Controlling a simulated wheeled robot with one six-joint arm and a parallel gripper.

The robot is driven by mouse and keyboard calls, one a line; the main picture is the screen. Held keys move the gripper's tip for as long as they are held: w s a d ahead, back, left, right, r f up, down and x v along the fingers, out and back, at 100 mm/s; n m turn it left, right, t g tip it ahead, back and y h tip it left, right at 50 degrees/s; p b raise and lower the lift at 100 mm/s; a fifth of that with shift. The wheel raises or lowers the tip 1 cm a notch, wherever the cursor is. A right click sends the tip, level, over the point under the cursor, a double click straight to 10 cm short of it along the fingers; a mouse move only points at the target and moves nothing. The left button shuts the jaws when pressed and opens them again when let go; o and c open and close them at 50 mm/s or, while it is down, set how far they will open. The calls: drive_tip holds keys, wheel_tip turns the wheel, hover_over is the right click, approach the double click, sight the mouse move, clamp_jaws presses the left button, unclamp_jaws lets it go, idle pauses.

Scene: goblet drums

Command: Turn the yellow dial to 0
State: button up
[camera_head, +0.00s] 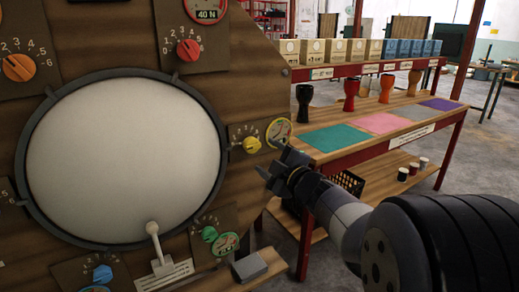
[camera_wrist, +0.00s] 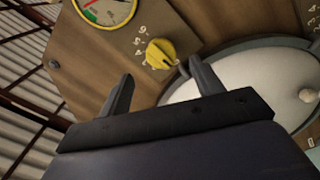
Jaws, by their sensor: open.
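The yellow dial (camera_head: 251,144) sits on a small plate at the right of the wooden panel, between the round drum skin and a small gauge (camera_head: 278,131). My gripper (camera_head: 271,167) is just below and to the right of the dial in the head view, apart from it. In the wrist view the yellow dial (camera_wrist: 160,53) lies ahead of the two spread fingers (camera_wrist: 160,82), with nothing between them. Numbers are printed beside the dial, but I cannot tell exactly which one it points to.
The drum skin (camera_head: 125,160) has a lever (camera_head: 155,240) at its lower edge. Red (camera_head: 188,50), orange (camera_head: 19,67), green (camera_head: 209,234) and blue (camera_head: 102,273) dials share the panel. A grey block (camera_head: 249,268) lies below. A shelf table (camera_head: 400,125) with goblet drums stands behind at right.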

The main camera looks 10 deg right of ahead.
sight(254, 147)
drive_tip(key=shift+v, duration=1.75)
drive_tip(key=shift+a, duration=0.1)
drive_tip(key=b+x, duration=0.1)
drive_tip(key=x, duration=0.9)
drive_tip(key=shift+f, duration=0.15)
drive_tip(key=shift+w+a, duration=0.1)
drive_tip(key=shift+w, duration=0.35)
drive_tip(key=shift+m, duration=0.3)
drive_tip(key=shift+s, duration=0.15)
